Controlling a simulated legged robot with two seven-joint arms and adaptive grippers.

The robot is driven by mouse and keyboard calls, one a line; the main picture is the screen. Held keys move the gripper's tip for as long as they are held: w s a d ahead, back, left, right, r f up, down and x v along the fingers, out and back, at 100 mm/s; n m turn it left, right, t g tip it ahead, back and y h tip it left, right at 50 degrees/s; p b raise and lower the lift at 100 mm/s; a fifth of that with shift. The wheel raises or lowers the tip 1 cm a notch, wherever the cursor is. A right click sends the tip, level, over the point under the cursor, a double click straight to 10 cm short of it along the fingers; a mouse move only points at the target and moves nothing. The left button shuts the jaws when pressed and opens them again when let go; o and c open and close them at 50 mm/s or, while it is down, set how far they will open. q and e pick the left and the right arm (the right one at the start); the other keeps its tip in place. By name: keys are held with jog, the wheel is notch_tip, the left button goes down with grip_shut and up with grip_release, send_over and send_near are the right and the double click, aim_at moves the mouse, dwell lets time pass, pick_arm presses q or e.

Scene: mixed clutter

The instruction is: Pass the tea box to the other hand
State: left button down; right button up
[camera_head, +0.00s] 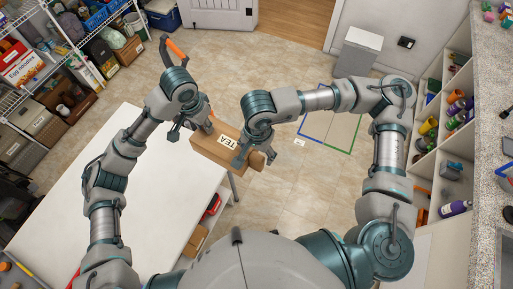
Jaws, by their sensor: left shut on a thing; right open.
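The tea box (209,146), a brown carton with a white label reading TEA, is held in the air near the right edge of the white table. My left gripper (190,131) is shut on the left end of the box. My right gripper (254,158) is open at the box's right end, with its fingers close around that end. I cannot tell whether they touch it. The arm's wrist hides part of the right end.
The white table (130,190) has a bare top at left. A shelf with several bottles and cups (455,105) stands at right. A green-and-blue outlined area (330,130) and a grey bin (358,50) are on the floor. Storage racks (60,50) fill the upper left.

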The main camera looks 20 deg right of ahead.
pick_arm(q)
jog(key=shift+d+r, duration=0.1)
pick_arm(e)
grip_shut()
pick_arm(q)
jog(key=c, duration=0.9)
grip_release()
